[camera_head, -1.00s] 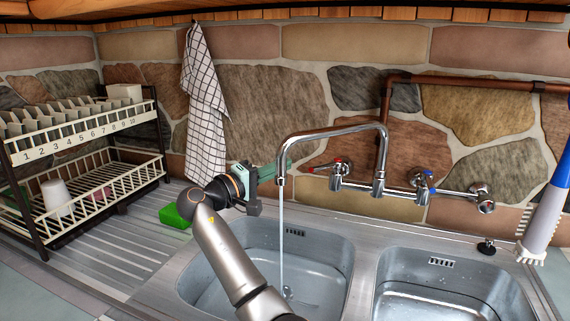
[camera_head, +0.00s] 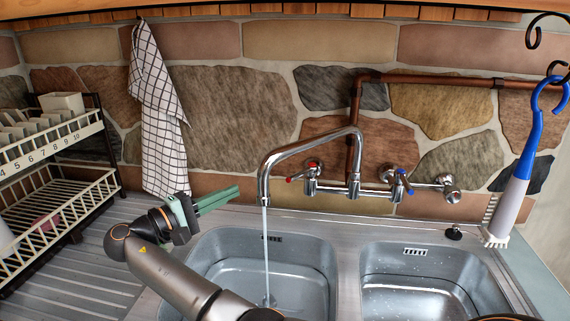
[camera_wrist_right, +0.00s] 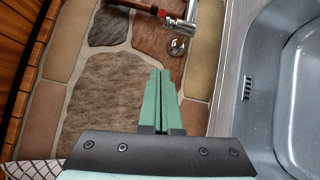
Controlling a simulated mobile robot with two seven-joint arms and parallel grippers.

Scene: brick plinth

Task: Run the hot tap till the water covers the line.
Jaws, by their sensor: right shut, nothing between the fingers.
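The chrome mixer has a hot tap (camera_head: 312,168) with a red-marked lever and a cold tap (camera_head: 400,184) with a blue-marked lever. A thin stream of water (camera_head: 265,245) falls from the spout (camera_head: 262,185) into the left basin (camera_head: 225,275). My right gripper (camera_head: 238,191) is shut and empty, left of the spout and apart from the hot tap. Its green fingers (camera_wrist_right: 160,85) show shut in the right wrist view, with a red-tipped lever beyond. My left gripper is not in view.
A right basin (camera_head: 415,285) lies beside the left one. A dish rack (camera_head: 60,200) stands at the left, and a checked towel (camera_head: 160,120) hangs on the stone wall. A blue and white brush (camera_head: 515,190) hangs at the right. A copper pipe (camera_head: 440,80) runs along the wall.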

